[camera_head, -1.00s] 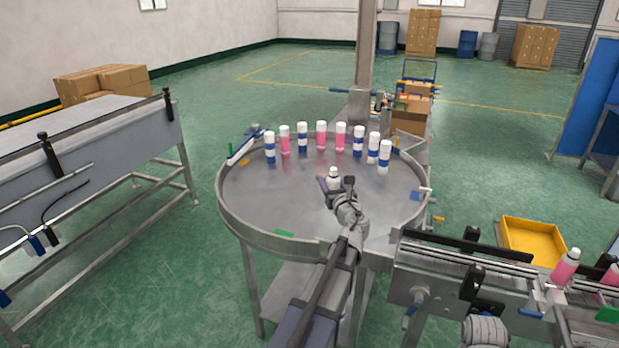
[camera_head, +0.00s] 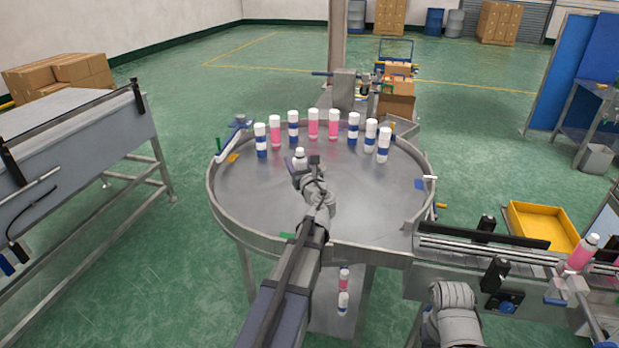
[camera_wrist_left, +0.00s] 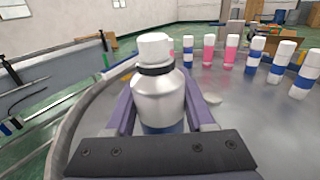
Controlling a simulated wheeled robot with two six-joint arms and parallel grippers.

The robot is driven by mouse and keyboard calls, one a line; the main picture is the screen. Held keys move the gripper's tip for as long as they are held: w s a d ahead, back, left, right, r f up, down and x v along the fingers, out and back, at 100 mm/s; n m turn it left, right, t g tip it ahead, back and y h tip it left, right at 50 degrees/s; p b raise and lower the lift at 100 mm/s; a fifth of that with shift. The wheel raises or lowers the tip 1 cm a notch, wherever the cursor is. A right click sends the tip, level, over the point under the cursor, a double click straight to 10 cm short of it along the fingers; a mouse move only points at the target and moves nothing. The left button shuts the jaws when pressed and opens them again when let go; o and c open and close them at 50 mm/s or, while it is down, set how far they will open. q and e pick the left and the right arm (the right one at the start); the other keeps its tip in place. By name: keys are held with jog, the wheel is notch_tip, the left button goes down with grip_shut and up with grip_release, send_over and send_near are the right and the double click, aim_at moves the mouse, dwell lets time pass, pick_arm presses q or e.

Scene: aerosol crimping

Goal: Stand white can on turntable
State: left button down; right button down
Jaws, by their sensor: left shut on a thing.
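My left gripper (camera_head: 299,168) is over the round metal turntable (camera_head: 370,203), left of its middle and in front of the row of cans. It is shut on a white can (camera_head: 300,155) with a blue band. In the left wrist view the white can (camera_wrist_left: 158,92) stands upright between the two fingers, with its white cap up and a dark ring below the cap. Its base is hidden behind the gripper, so I cannot tell whether it touches the turntable. My right arm shows at the bottom right, but its gripper is out of the picture.
Several blue-and-white cans (camera_head: 383,145) and pink cans (camera_head: 313,124) stand along the turntable's far rim. A conveyor (camera_head: 500,250) with a pink can (camera_head: 583,253) and a yellow tray (camera_head: 545,228) are at the right. The turntable's front and right are clear.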

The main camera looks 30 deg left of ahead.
pick_arm(q)
jog(key=shift+f+b, duration=4.55)
jog(key=shift+f, duration=0.3)
jog(key=shift+f, duration=0.25)
jog(key=shift+c, duration=1.3)
grip_release()
jog(key=shift+r, duration=0.1)
jog(key=shift+r, duration=0.2)
jog(key=v, duration=1.2)
